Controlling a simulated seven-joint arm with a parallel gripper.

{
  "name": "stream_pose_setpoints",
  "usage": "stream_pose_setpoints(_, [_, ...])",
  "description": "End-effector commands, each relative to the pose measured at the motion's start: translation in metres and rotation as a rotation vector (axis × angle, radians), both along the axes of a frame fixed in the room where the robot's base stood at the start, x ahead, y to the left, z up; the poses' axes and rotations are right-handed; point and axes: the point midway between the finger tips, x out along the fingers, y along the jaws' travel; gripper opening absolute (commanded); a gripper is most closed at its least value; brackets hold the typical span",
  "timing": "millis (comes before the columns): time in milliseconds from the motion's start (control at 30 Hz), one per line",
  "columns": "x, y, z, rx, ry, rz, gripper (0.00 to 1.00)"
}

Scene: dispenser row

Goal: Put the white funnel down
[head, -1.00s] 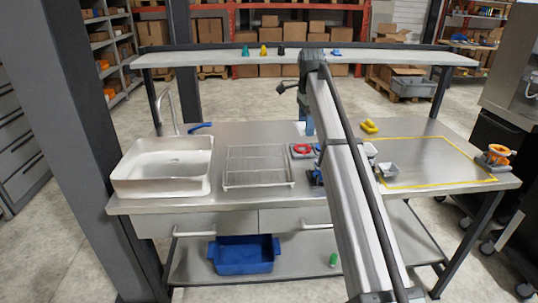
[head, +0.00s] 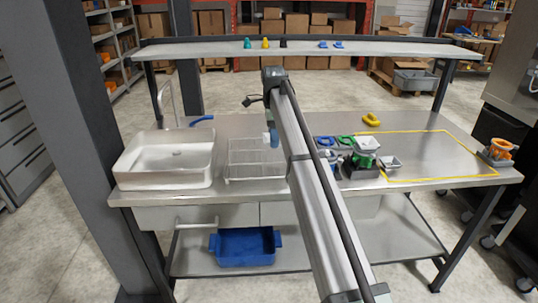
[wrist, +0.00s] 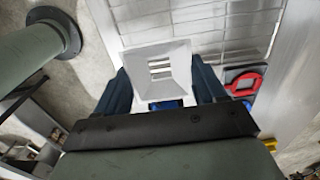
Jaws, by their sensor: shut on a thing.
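The white funnel (wrist: 158,70) is square-mouthed with slots in its middle, and sits between the two blue fingers of my gripper (wrist: 160,88) in the wrist view. My gripper is shut on it. In the head view my gripper (head: 272,138) is near the back of the wire rack (head: 257,172), with a small white part of the funnel (head: 266,137) showing at its left. The funnel is held up; its exact height over the rack or counter is hard to tell. The rack's wires also show beyond the funnel in the wrist view.
A white sink (head: 165,160) stands left of the rack. A yellow-outlined area (head: 440,158) is mostly clear. An orange-topped dispenser (head: 497,151) stands at far right.

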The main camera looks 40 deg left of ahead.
Motion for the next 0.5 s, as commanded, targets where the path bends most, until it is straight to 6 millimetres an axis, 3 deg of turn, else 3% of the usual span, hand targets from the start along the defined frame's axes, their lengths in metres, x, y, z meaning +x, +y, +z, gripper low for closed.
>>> stream_pose_setpoints(200, [-0.001, -0.001, -0.035, -0.001, 0.001, 0.001, 0.38])
stream_pose_setpoints(500, [0.0, -0.001, -0.061, -0.001, 0.001, 0.001, 0.38])
